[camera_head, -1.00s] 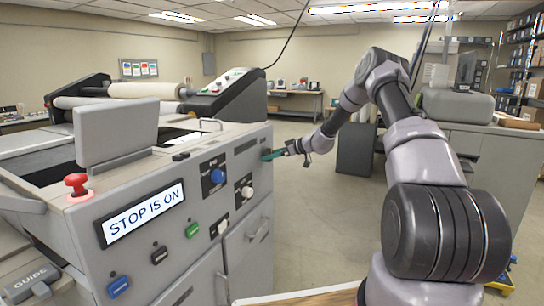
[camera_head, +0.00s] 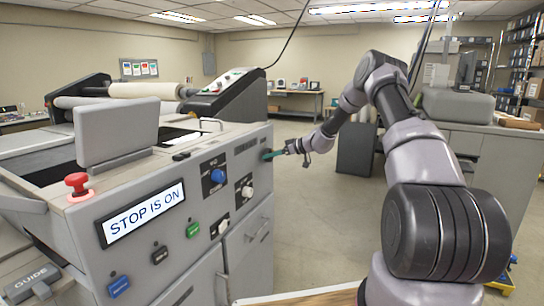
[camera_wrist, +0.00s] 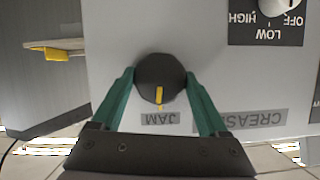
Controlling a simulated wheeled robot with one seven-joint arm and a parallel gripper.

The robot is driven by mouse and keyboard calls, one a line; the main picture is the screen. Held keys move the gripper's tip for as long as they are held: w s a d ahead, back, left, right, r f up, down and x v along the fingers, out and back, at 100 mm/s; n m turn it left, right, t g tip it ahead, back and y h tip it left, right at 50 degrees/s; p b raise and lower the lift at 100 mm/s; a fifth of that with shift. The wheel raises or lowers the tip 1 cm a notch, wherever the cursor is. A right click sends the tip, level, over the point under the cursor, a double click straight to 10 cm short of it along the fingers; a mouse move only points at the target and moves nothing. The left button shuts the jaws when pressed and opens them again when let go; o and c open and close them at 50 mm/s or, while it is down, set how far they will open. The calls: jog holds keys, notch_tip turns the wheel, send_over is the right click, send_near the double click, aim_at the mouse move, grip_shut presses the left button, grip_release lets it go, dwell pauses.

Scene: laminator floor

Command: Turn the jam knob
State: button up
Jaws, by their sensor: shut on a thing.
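The jam knob (camera_wrist: 160,76) is a dark round knob with a yellow pointer mark in the wrist view. The mark points down in that picture, towards the JAM label (camera_wrist: 160,117), which appears upside down. My gripper (camera_wrist: 160,84) has green fingers, one on each side of the knob, shut on it. In the head view my gripper (camera_head: 272,154) is at the right end of the machine's front panel, and the knob is hidden there. The machine's display (camera_head: 143,213) reads STOP IS ON.
A lit red stop button (camera_head: 77,184) stands on the machine's left corner. A blue knob (camera_head: 217,176) and a white knob (camera_head: 247,192) are on the panel left of my gripper. A CREASE label (camera_wrist: 240,119) is beside the jam label. Open floor lies right of the machine.

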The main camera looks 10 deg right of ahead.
jog(key=n+t, duration=0.3)
jog(key=n, duration=0.4)
jog(key=n+t, duration=0.3)
jog(key=n, duration=0.4)
jog(key=f+n+t, duration=0.1)
jog(key=n+t, duration=0.2)
jog(key=n, duration=0.4)
jog(key=shift+s+a, duration=0.1)
jog(key=shift+s, duration=0.2)
dwell(2.1)
jog(key=shift+m, duration=0.3)
jog(key=o, duration=1.2)
jog(key=shift+o, duration=0.2)
jog(key=v, duration=1)
jog(key=shift+s+f, duration=0.2)
jog(key=shift+s, duration=0.1)
